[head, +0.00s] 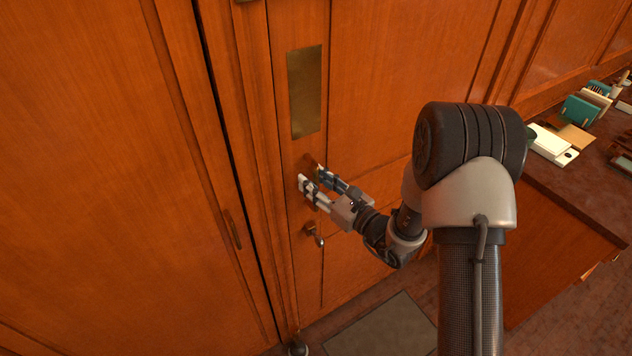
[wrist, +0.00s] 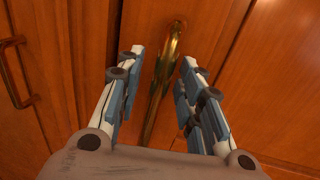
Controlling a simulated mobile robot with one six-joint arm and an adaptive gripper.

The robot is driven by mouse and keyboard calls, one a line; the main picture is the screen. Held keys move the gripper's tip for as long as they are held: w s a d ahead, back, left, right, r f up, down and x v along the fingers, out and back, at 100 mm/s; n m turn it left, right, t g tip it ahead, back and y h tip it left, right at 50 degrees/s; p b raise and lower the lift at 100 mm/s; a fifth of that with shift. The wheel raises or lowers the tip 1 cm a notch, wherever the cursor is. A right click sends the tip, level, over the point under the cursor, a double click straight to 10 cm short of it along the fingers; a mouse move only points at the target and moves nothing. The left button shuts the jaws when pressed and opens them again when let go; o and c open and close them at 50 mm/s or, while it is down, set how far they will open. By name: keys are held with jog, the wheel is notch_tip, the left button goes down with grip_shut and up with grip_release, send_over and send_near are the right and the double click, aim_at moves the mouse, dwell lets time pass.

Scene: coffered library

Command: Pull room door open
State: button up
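The wooden room door (head: 400,80) fills the middle of the head view and looks closed. A brass handle (wrist: 165,75) runs up between my fingers in the wrist view. In the head view my fingers mostly hide it. My gripper (head: 312,180) is at the door's left edge, below a brass plate (head: 304,90). In the wrist view my gripper (wrist: 163,75) is open, with one finger on each side of the handle. A gap shows beside each finger, and I see no firm contact. A small metal fitting (head: 314,235) sits on the door just below my gripper.
A wooden panel (head: 100,170) with a slim dark pull (head: 232,228) stands left of the door; the pull also shows in the wrist view (wrist: 14,72). A desk (head: 570,190) with books and boxes stands at right. A grey mat (head: 380,330) lies on the floor.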

grip_shut()
dwell(0.6)
